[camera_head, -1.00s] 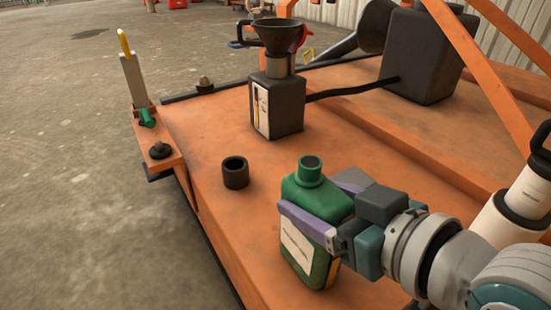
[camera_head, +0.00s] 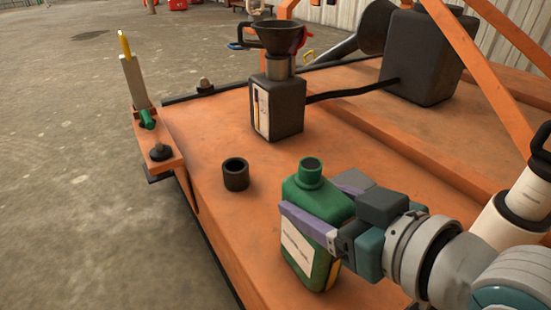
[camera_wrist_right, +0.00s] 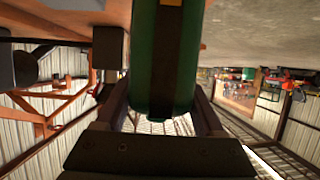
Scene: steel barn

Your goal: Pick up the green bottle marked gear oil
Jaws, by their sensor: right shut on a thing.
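The green bottle (camera_head: 318,268) with a white label stands near the front of the orange deck in the head view. Its neck is open at the top, and the label text is too small to read. My right gripper (camera_head: 312,212) is shut on the bottle's upper body, one finger across the near face and the other behind it. In the right wrist view the green bottle (camera_wrist_right: 166,60) fills the space between the fingers. Whether its base touches the deck is hard to tell. My left gripper is not in view.
A black cap-like ring (camera_head: 236,174) sits on the orange deck (camera_head: 215,130) left of the bottle. Behind it stands a dark bottle (camera_head: 280,108) with a black funnel (camera_head: 278,38) on top. A dark box (camera_head: 425,58) with a hose and orange bars stand at back right.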

